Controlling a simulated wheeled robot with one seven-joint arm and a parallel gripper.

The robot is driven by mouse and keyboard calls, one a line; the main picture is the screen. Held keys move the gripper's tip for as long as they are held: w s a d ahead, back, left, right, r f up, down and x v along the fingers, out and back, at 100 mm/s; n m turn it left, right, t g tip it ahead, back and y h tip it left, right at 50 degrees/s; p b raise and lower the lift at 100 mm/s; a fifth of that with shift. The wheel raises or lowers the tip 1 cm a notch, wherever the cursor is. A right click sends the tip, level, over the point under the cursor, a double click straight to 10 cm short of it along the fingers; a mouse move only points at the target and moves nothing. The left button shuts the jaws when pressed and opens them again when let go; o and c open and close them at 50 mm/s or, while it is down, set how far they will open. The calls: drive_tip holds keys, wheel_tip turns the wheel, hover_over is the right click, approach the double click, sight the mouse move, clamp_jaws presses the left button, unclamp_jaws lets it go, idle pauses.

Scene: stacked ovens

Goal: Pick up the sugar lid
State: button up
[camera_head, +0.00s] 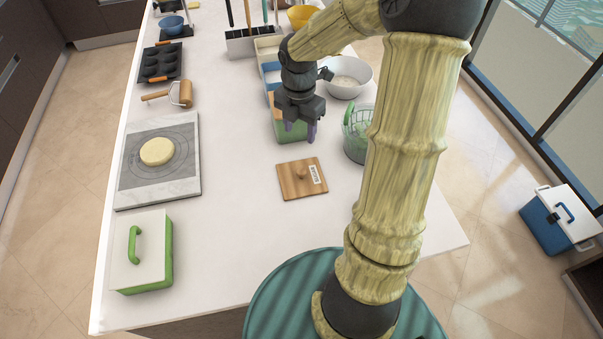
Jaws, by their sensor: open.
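A square wooden lid (292,186) with a small round knob and a white label lies flat on the white counter, near the middle of the view.
A green basket (355,147) and a white bowl (347,77) stand right of my gripper. The counter (235,225) around the lid's left and front is clear.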

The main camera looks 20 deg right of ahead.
drive_tip(key=shift+w+d+r+n, duration=0.1)
drive_tip(key=shift+w+d+n, duration=0.05)
drive_tip(key=shift+n, duration=0.25)
hover_over(301, 171)
wheel_tip(301, 171, down, 12)
drive_tip(key=shift+r, duration=0.25)
drive_tip(key=shift+f, duration=0.35)
wheel_tip(301, 171, down, 5)
drive_tip(key=shift+f, duration=0.1)
idle(0.3)
idle(0.3)
